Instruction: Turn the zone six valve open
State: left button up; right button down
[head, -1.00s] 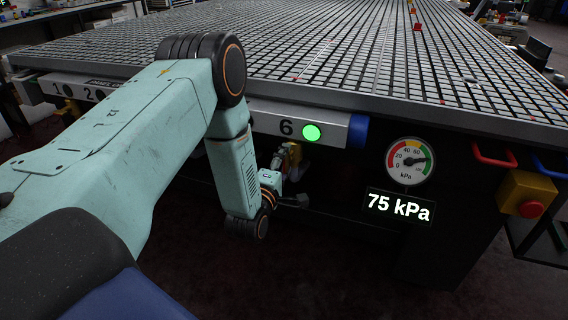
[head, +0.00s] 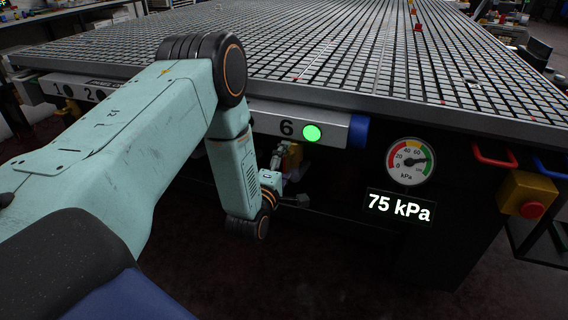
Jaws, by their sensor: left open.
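The zone six label plate (head: 287,128) with a lit green lamp (head: 312,132) is on the table's front edge. Just below it is the brass-yellow zone six valve (head: 293,155), small and partly hidden. My left arm comes in from the left and bends down in front of the table. My left gripper (head: 281,157) is open at the valve, close beside it; I cannot tell whether it touches. The valve's handle position is hard to make out. My right gripper is not in view.
A blue end cap (head: 358,131) is right of the label. A round gauge (head: 410,161) stands above a 75 kPa display (head: 399,206). A yellow box with a red button (head: 527,195) and a red handle (head: 494,157) are farther right. The grid table (head: 360,70) overhangs the valve.

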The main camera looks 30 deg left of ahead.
pick_arm(q)
jog(key=v, duration=1.2)
dwell(0.3)
jog(key=x, duration=1.2)
